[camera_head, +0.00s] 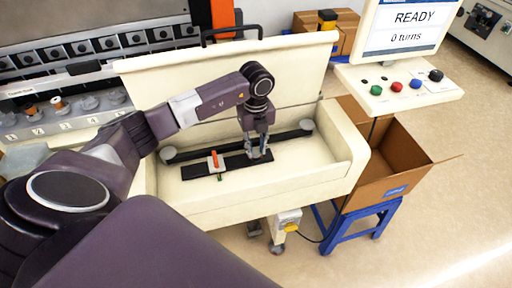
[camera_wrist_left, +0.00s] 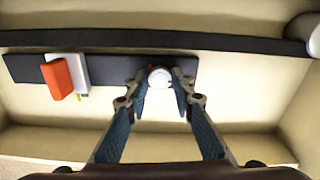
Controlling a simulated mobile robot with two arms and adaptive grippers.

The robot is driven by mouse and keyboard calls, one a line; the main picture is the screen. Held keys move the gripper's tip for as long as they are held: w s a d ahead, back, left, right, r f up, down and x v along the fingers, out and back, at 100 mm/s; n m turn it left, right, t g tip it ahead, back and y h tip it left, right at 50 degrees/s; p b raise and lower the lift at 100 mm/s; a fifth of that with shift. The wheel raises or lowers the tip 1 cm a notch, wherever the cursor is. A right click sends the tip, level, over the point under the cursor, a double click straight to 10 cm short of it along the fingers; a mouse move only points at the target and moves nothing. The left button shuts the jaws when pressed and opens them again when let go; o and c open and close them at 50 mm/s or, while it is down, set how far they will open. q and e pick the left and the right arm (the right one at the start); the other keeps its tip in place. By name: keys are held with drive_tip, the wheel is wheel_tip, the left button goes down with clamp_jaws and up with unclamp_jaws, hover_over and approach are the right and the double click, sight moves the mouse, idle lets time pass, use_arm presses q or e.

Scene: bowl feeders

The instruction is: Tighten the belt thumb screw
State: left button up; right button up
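The thumb screw shows in the left wrist view as a round, pale knob (camera_wrist_left: 159,78) on a dark plate (camera_wrist_left: 112,69). My left gripper (camera_head: 259,154) points down at the right end of that plate in the head view. In the left wrist view, the fingertips of my left gripper (camera_wrist_left: 160,82) stand on either side of the knob, very close to it. I cannot tell whether they touch it. In the head view the gripper hides the knob. My right gripper is not in view.
A white block with an orange lever (camera_head: 215,159) sits on the plate to the left. A dark belt (camera_head: 200,150) runs behind, between round rollers. The cream housing (camera_head: 345,140) walls this in. A screen (camera_head: 408,25) reads READY, 0 turns. A cardboard box (camera_head: 385,165) stands right.

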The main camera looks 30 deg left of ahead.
use_arm(q)
clamp_jaws()
drive_tip(key=shift+f+m+b, duration=0.1)
drive_tip(key=shift+m+b, duration=0.95)
drive_tip(key=shift+m, duration=0.15)
drive_tip(key=m+b, duration=0.3)
drive_tip(key=m, duration=0.1)
drive_tip(key=m+b, duration=0.3)
drive_tip(key=m, duration=0.2)
drive_tip(key=shift+m, duration=0.4)
drive_tip(key=shift+m+b, duration=1.15)
drive_tip(key=shift+m, duration=0.75)
